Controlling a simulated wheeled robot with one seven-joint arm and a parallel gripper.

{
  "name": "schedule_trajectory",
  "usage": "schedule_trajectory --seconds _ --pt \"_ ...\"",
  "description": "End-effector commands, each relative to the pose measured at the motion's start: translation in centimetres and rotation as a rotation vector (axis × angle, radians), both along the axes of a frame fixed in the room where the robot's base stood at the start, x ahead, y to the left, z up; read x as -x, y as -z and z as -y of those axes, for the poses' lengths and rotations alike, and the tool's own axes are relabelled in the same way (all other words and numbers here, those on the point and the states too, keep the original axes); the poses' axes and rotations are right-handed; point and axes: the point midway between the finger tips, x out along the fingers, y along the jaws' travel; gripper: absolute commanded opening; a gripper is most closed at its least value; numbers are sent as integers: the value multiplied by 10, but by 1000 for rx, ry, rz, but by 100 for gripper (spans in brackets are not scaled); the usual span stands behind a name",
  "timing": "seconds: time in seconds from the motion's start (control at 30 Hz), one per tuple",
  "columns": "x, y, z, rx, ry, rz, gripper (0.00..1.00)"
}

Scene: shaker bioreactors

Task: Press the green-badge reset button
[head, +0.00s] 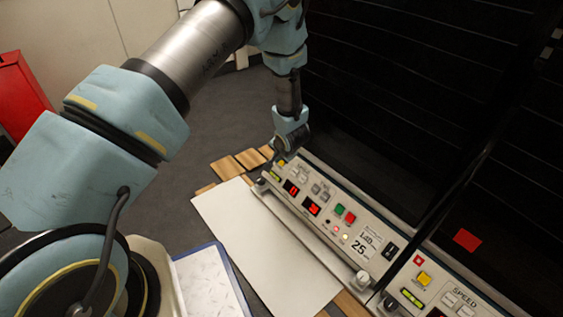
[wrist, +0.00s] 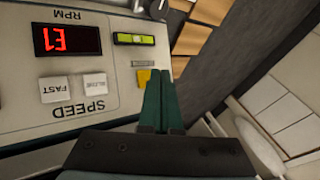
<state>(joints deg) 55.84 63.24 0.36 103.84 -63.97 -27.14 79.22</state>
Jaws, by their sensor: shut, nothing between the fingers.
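A yellow button (wrist: 143,77) sits on the near end of the left control panel, right beside my fingertips in the wrist view. The fingers partly cover it, and I cannot tell whether they touch it. My gripper (wrist: 161,76) is shut and empty, with dark green fingers over the panel's end. In the head view my gripper (head: 282,152) hangs at the far left end of that panel, by the yellow button (head: 281,163). No green badge can be made out beside this button. A second yellow button (head: 424,278) on the right panel has a red badge (head: 391,260) near it.
The wrist view shows a lit red display (wrist: 67,40), a yellow-green bubble level (wrist: 134,39) and white speed keys (wrist: 68,88). Green (head: 340,209) and red (head: 350,217) buttons sit farther along. A white board (head: 265,245) lies before the panel.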

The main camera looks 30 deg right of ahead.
Motion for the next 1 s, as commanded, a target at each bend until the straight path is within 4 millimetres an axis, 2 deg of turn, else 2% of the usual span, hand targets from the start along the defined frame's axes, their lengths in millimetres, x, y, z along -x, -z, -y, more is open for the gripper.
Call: schedule_trajectory --seconds 1.0 --pt "-1 6 7 0 0 0 0"
